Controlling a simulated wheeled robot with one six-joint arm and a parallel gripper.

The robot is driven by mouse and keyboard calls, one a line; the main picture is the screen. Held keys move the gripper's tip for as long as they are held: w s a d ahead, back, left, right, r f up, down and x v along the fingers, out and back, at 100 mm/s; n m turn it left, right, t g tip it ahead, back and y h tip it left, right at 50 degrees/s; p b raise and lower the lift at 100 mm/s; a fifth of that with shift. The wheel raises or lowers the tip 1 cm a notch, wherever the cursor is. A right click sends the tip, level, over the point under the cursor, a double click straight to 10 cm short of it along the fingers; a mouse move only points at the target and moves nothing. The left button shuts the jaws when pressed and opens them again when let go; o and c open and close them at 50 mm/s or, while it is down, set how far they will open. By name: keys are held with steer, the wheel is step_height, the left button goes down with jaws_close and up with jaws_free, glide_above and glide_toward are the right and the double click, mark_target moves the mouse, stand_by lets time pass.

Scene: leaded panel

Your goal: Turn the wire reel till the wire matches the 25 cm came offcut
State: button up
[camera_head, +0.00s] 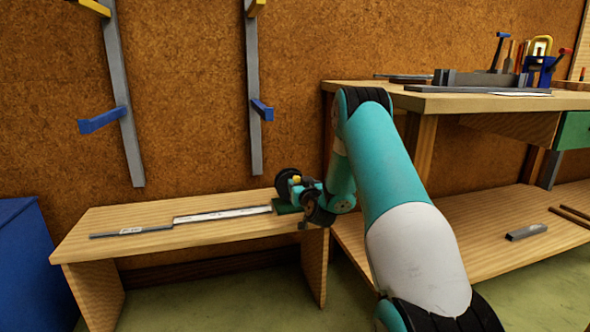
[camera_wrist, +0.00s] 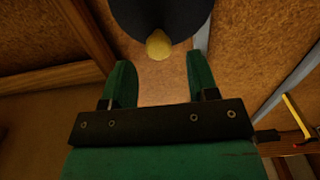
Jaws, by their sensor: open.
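The wire reel (camera_head: 284,180) is a dark disc on a green base (camera_head: 287,209) at the right end of the low bench. Its yellow knob (camera_head: 296,180) also shows in the wrist view (camera_wrist: 158,44), in front of the dark reel face (camera_wrist: 130,18). My gripper (camera_wrist: 158,75) is open; the knob lies just beyond its fingertips, roughly midway between them, with nothing held. In the head view my gripper (camera_head: 306,192) is close beside the reel and partly hides it. A grey bar (camera_head: 130,231), likely the came offcut, lies left on the bench. I cannot make out the wire.
A pale, marked strip (camera_head: 222,214) lies along the bench (camera_head: 190,239) between the grey bar and the reel. A taller workbench (camera_head: 450,99) with tools stands at the right. A blue bin (camera_head: 27,265) stands at the left. Clamps hang on the wall.

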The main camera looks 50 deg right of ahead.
mark_target(297, 180)
steer(key=shift+x, duration=2.35)
steer(key=shift+f, duration=0.1)
